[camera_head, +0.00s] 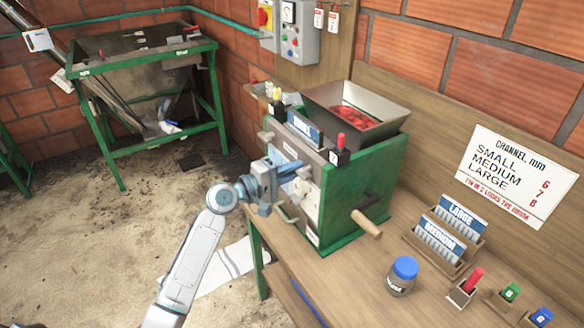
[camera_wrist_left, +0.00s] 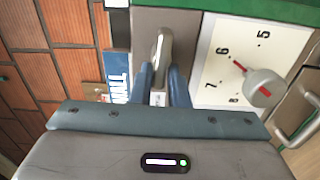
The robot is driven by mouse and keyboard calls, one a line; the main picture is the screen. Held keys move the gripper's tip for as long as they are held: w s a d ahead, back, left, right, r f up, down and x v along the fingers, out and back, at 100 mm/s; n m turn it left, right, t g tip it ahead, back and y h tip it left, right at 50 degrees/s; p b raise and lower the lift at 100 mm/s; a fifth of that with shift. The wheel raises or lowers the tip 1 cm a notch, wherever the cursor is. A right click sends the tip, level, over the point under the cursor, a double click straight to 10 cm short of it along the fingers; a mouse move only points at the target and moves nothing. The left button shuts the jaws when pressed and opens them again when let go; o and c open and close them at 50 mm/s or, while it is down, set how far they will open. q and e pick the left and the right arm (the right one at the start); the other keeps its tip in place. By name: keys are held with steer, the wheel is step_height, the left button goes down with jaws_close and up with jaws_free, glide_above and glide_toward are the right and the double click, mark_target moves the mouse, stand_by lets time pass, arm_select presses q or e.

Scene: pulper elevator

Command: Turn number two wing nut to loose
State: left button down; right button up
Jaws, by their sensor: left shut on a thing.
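The pulper (camera_head: 350,190) is a green and grey machine on the wooden bench. A silver wing nut (camera_wrist_left: 163,45) stands on its grey front plate in the left wrist view. My left gripper (camera_head: 292,172) reaches the front of the pulper; in the left wrist view its blue fingers (camera_wrist_left: 164,85) are shut on the wing nut, one on each side. A small white tag shows between the fingers, but its number is too small to read. In the head view the gripper hides the nut. My right gripper is not in view.
Beside the nut is a white dial (camera_wrist_left: 222,62) with a grey knob (camera_wrist_left: 262,88). A blue-lidded jar (camera_head: 403,276), plate racks (camera_head: 447,235) and a red-handled tool (camera_head: 470,281) stand on the bench.

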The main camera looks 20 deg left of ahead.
arm_select(q)
steer(key=shift+f, duration=0.35)
steer(key=c, duration=1.6)
jaws_free()
steer(key=shift+o, duration=1)
steer(key=shift+d+r, duration=0.15)
steer(key=shift+r, duration=0.1)
steer(key=shift+s, duration=0.1)
steer(key=b+v, duration=0.4)
steer(key=v, duration=0.6)
steer(key=shift+s+a+b, duration=0.3)
